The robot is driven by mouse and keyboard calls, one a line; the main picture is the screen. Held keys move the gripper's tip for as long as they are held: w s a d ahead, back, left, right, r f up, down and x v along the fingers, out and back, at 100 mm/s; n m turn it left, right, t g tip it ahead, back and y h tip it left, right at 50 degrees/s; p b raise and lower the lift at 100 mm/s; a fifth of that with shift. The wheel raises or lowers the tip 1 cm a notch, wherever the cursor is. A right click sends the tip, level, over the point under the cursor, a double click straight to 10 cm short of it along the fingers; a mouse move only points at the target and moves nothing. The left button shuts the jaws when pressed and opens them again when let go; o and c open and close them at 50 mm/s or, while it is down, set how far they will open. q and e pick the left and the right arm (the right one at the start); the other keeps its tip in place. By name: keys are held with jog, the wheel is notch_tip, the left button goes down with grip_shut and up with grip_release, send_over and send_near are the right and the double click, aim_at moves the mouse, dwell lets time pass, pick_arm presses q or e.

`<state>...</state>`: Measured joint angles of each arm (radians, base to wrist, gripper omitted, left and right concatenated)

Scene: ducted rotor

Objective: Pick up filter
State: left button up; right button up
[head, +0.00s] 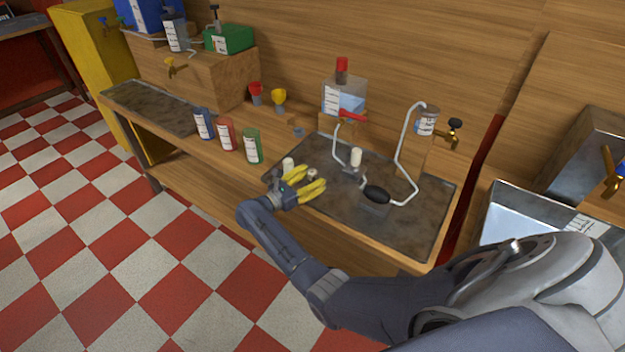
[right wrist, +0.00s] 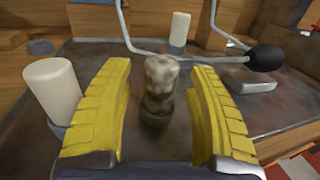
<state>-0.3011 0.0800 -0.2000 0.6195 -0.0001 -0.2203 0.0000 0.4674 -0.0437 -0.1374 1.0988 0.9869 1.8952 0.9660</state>
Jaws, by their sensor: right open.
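A stained grey-brown cylinder (right wrist: 160,85), which looks like a used filter, stands upright on the dark tray (head: 405,225). It also shows in the head view (head: 312,174), small and partly hidden by the yellow fingers. My right gripper (head: 311,179) is open; in the right wrist view its fingers (right wrist: 161,75) lie on both sides of the stained cylinder, with gaps visible. Another white cylinder (right wrist: 179,29) stands farther back. My left gripper is not in view.
A black bulb (head: 377,194) on a bent pale tube lies right of the gripper. Blue, red and green cans (head: 252,146) stand on the bench to the left. A clear tank (head: 345,97) with a red cap stands behind.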

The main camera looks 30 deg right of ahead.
jog(key=c, duration=1.2)
grip_shut()
jog(key=shift+r, duration=0.15)
